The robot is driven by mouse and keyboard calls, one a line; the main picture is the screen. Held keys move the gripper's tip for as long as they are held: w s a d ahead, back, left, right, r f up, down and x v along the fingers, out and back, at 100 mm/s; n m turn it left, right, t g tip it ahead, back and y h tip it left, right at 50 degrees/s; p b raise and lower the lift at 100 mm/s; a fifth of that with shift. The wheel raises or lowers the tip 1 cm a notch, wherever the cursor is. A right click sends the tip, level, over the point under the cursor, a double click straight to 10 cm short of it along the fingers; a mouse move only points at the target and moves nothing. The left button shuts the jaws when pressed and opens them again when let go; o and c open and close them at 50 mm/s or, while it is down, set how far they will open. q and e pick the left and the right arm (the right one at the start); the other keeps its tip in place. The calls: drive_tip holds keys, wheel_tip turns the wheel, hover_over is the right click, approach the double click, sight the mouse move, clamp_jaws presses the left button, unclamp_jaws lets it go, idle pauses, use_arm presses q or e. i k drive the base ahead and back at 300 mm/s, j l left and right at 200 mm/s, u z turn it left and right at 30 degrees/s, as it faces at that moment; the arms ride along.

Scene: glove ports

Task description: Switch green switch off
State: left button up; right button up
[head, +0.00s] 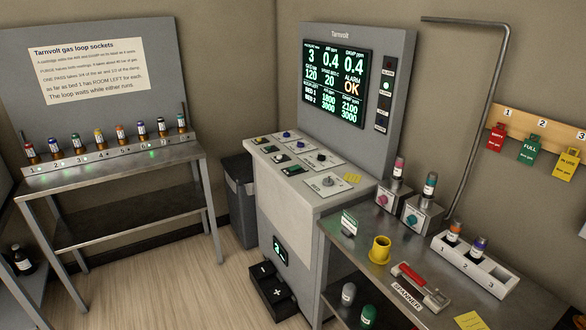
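No thing in the head view can be made out for certain as the green switch. The grey console (312,207) in the middle has a sloped top with several small panels. One dark panel (281,158) near its left edge looks greenish, and another dark greenish panel (295,170) lies just in front of it. They are too small to tell their on or off position. A blue-topped control (287,134) and a grey round knob (328,181) are on the same top. Neither of my grippers shows.
A display (336,82) stands behind the console. A metal table (400,245) at the right holds a yellow cup (380,250), a red-handled spanner (420,284) and a white rack (470,268). A bench (115,165) with several bottles stands left. The floor (180,265) between is clear.

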sight(295, 167)
drive_tip(key=i+j, duration=0.25)
drive_tip(key=i, duration=0.4)
drive_tip(key=i+j+u, duration=0.1)
drive_tip(key=i+j, duration=0.2)
drive_tip(key=i, duration=0.35)
drive_tip(key=i+j+u, duration=0.1)
drive_tip(key=i, duration=0.5)
drive_tip(key=i+j, duration=0.25)
drive_tip(key=i, duration=0.4)
